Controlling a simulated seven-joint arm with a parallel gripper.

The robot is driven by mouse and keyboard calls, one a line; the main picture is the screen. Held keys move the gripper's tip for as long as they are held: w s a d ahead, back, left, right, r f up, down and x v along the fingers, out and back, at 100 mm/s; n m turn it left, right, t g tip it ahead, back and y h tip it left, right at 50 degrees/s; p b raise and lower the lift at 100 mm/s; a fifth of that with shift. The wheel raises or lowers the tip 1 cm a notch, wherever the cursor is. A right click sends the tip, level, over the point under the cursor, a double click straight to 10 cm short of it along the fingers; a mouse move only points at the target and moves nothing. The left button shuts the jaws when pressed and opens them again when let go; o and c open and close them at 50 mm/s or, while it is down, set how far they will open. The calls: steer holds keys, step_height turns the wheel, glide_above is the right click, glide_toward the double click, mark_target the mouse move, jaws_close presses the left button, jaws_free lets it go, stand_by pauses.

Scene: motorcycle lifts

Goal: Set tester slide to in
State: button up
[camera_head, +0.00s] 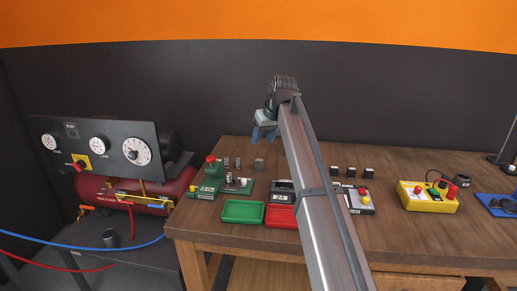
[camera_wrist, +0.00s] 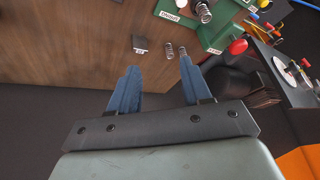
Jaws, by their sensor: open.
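My gripper (camera_head: 265,133) is open and empty, with its blue fingers above the back left of the bench; the fingers also show in the wrist view (camera_wrist: 159,68). A green fixture (camera_head: 207,188) with a red knob (camera_head: 211,159) and yellow knobs stands at the bench's left end. It shows at the top right of the wrist view (camera_wrist: 225,30), beyond the fingertips and apart from them. A grey and black fixture (camera_head: 357,199) with red and yellow knobs stands right of my arm. I cannot tell which fixture carries the tester slide, nor its position.
Small springs (camera_head: 232,162) and a grey block (camera_head: 259,164) stand near my gripper. A green tray (camera_head: 243,212) and a red tray (camera_head: 281,216) lie at the front. A yellow control box (camera_head: 428,197) is right; a gauge panel (camera_head: 104,148) is left. My arm hides the middle.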

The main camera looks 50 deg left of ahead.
steer(key=w+r+m+y, duration=0.1)
steer(key=w+r+m, duration=0.3)
steer(key=w, duration=0.7)
steer(key=shift+w+r, duration=0.15)
steer(key=shift+w, duration=0.1)
steer(key=shift+d, duration=0.1)
steer(key=n+g+h, duration=0.2)
steer(key=n, duration=1)
glide_above(244, 179)
steer(key=w+d, duration=0.3)
steer(key=d, duration=0.2)
step_height(244, 179, down, 8)
steer(key=x, duration=1.3)
steer(key=shift+s+f, duration=0.25)
steer(key=shift+s, duration=0.15)
